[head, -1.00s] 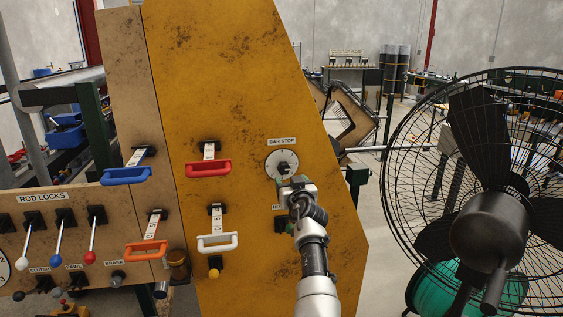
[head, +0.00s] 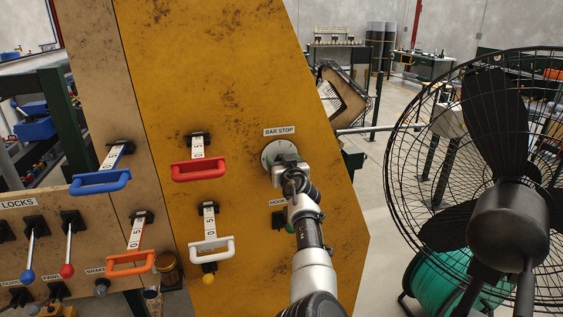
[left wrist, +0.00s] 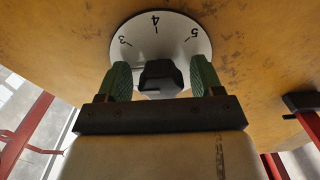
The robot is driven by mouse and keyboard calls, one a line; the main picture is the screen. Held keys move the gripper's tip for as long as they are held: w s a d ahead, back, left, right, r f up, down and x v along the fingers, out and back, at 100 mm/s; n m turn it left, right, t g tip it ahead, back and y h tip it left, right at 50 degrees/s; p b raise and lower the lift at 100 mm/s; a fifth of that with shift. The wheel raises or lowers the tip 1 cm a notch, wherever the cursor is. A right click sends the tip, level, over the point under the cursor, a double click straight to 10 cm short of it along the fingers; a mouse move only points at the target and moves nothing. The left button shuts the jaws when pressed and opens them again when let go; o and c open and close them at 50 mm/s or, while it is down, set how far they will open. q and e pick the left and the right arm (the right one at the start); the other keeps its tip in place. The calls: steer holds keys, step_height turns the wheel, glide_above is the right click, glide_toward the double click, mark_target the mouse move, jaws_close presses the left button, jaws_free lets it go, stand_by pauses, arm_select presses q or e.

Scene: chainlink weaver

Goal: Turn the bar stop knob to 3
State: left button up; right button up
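The bar stop dial (head: 268,154) is a round pale plate on the yellow panel, under the label BAR STOP (head: 279,131). In the left wrist view the white dial (left wrist: 180,32) shows 3 at left, 4 at the top middle and 5 at right. The dark faceted knob (left wrist: 160,78) stands at its lower middle; which number it points to I cannot tell. My left gripper (head: 284,160) is at the dial and hides the knob in the head view. In the left wrist view its green fingers (left wrist: 161,74) are open, one on each side of the knob, with small gaps. My right gripper is not in view.
Red (head: 201,171), blue (head: 101,182), white (head: 211,248) and orange (head: 131,262) handles stick out of the panels at left. A large black fan (head: 510,210) stands close at right. A partly hidden label lies below the dial.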

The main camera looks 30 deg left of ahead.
arm_select(q)
steer(key=shift+c, duration=1.1)
steer(key=c, duration=0.7)
steer(key=shift+o, duration=0.2)
steer(key=shift+m, duration=0.4)
steer(key=m, duration=0.5)
steer(key=shift+s+b, duration=0.1)
steer(key=shift+b, duration=0.2)
steer(key=shift+m, duration=1.5)
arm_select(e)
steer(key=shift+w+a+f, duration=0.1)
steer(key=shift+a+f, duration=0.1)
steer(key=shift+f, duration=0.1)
arm_select(q)
steer(key=o, duration=0.9)
steer(key=shift+a, duration=0.1)
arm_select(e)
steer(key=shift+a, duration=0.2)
arm_select(q)
steer(key=shift+f, duration=0.1)
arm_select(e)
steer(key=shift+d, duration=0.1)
